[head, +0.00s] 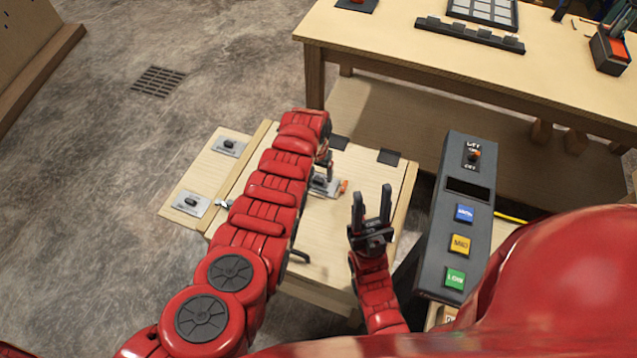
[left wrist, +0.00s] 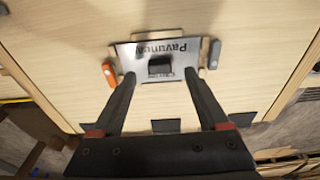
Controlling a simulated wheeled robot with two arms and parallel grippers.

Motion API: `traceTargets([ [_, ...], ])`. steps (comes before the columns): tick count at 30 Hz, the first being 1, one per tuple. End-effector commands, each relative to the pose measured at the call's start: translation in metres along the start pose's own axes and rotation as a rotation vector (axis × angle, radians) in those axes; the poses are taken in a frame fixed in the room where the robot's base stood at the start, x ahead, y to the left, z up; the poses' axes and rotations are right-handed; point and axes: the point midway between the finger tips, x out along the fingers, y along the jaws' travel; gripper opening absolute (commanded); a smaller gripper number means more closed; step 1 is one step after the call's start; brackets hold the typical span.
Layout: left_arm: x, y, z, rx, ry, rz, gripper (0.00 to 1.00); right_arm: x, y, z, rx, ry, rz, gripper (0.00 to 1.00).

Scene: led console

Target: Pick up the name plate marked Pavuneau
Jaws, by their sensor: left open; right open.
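The silver name plate marked Pavuneau (left wrist: 148,52) lies on a pale wooden board, with a black knob (left wrist: 160,66) in its middle. An orange clip (left wrist: 109,74) and a grey clip (left wrist: 214,54) stand at its two ends. My left gripper (left wrist: 158,78) is open above the plate, its fingertips apart on either side of the knob. In the head view the plate (head: 320,189) is partly hidden by my left arm and gripper (head: 325,170). My right gripper (head: 371,192) is open and empty, to the right of the plate.
Two similar plates with knobs, one upper (head: 229,145) and one lower (head: 190,204), lie on the side panel at left. A dark console (head: 453,215) with a switch and coloured buttons stands at right. A wooden table (head: 400,50) stands behind.

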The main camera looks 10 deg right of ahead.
Motion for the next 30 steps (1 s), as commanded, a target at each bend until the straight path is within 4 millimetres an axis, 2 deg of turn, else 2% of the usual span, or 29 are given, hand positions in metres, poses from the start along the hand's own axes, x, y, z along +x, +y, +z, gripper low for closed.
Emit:
traceTargets([
  [1,0.010,0.000,0.000,-0.001,-0.002,0.002,0.78,-0.011,-0.001,0.002,0.000,-0.001,0.000,0.46],
  [6,0.030,0.000,0.001,0.001,-0.003,0.000,0.78,-0.032,-0.002,0.005,0.000,-0.001,0.000,0.46],
  [18,0.031,0.000,-0.001,0.000,-0.001,-0.001,0.76,-0.035,-0.002,0.006,0.000,0.000,0.000,0.46],
  [30,0.032,0.000,-0.001,0.001,-0.001,-0.001,0.04,-0.035,-0.002,0.006,0.000,-0.001,0.000,0.46],
])
